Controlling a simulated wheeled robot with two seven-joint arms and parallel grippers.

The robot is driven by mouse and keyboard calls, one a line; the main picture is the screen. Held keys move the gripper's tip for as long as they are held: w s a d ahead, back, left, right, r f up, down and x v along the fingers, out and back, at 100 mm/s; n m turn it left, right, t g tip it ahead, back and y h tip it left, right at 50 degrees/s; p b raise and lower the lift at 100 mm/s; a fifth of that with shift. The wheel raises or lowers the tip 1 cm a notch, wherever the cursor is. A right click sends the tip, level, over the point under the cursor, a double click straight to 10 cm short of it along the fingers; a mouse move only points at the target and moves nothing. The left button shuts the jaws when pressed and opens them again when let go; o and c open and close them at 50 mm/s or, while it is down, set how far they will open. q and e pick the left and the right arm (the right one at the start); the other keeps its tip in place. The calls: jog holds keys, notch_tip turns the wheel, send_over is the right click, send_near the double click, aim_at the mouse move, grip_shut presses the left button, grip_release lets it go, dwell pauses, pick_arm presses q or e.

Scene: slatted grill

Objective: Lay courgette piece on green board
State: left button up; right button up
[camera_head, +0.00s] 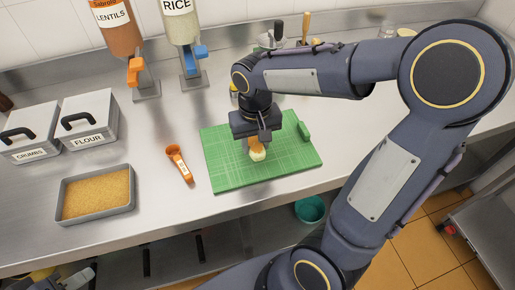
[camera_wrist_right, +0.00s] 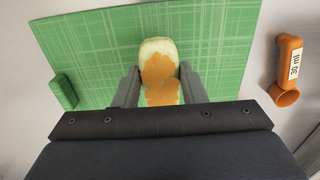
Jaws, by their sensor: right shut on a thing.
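The courgette piece (camera_head: 257,154) is pale green-yellow with an orange coating on part of it; it also shows in the wrist view (camera_wrist_right: 158,50). My right gripper (camera_head: 257,142) points down over the green board (camera_head: 225,165) and is shut on the piece, one finger on each side in the wrist view. The piece is over the middle of the board; I cannot tell if it touches the surface. The board lies flat on the counter, with a small green block (camera_head: 304,131) at its right edge. My left gripper (camera_head: 78,278) is partly visible at the bottom left; its jaws are unclear.
An orange 30 ml scoop (camera_head: 179,162) lies left of the board. A grey tray of crumbs (camera_head: 97,214) and bins marked CRUMBS (camera_head: 26,128) and FLOUR (camera_head: 90,118) stand further left. Lentil (camera_head: 118,28) and rice (camera_head: 181,25) dispensers are behind. A teal bowl (camera_head: 310,209) is below the counter.

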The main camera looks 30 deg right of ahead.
aim_at(257, 150)
jog(key=shift+w+d+f, duration=0.1)
jog(key=shift+d+f, duration=0.1)
jog(key=shift+f, duration=0.8)
jog(key=shift+d+f, duration=0.15)
jog(key=shift+f, duration=0.8)
jog(key=shift+f, duration=0.15)
jog(key=o, duration=1)
